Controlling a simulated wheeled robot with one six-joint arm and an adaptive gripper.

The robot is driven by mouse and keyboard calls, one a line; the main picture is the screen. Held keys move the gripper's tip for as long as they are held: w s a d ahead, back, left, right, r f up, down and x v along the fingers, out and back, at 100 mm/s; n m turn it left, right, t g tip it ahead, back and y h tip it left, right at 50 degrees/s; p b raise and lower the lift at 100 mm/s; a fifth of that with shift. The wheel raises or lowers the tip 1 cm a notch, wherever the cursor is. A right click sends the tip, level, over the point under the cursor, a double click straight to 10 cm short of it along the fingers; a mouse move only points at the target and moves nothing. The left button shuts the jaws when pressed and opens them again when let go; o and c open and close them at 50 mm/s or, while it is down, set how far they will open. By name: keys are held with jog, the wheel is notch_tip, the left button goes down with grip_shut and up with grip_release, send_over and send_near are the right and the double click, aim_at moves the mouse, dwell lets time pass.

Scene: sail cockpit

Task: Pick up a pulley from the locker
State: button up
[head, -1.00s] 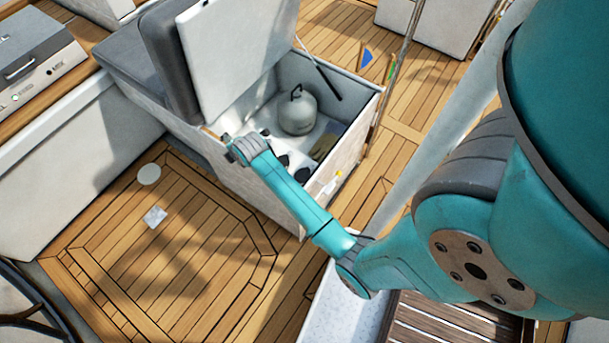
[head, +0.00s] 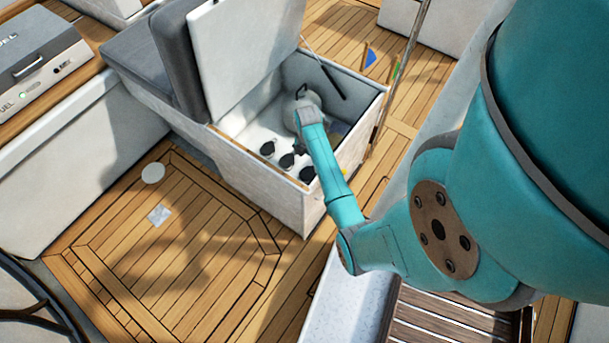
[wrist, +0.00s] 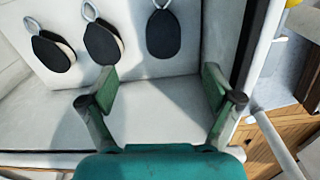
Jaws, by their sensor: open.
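The white locker (head: 258,184) stands open with its lid (head: 240,45) up. Three black pulleys with metal shackles lie in a row on its pale floor: the left pulley (wrist: 50,50), the middle pulley (wrist: 102,43) and the right pulley (wrist: 163,33) in the wrist view. In the head view they show as dark shapes, the left one (head: 267,149) clearest. My gripper (wrist: 159,82) is open and empty, with its fingers below the row in the wrist view and the right pulley beyond the gap between them. In the head view my arm partly hides the locker's inside.
A grey gas bottle (head: 301,97) stands in the locker, partly behind my arm. A dark lid strut (head: 333,83) crosses the right side. Locker walls surround the pulleys. A yellow item (wrist: 293,3) is at the wrist view's upper right. The deck (head: 180,240) to the left is mostly clear.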

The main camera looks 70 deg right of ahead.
aim_at(308, 172)
jog(key=f, duration=1)
jog(key=shift+s+d+f, duration=0.1)
jog(key=shift+s+f, duration=0.15)
jog(key=shift+f, duration=0.15)
jog(key=c, duration=1.4)
jog(key=shift+o, duration=0.2)
jog(key=shift+r, duration=0.1)
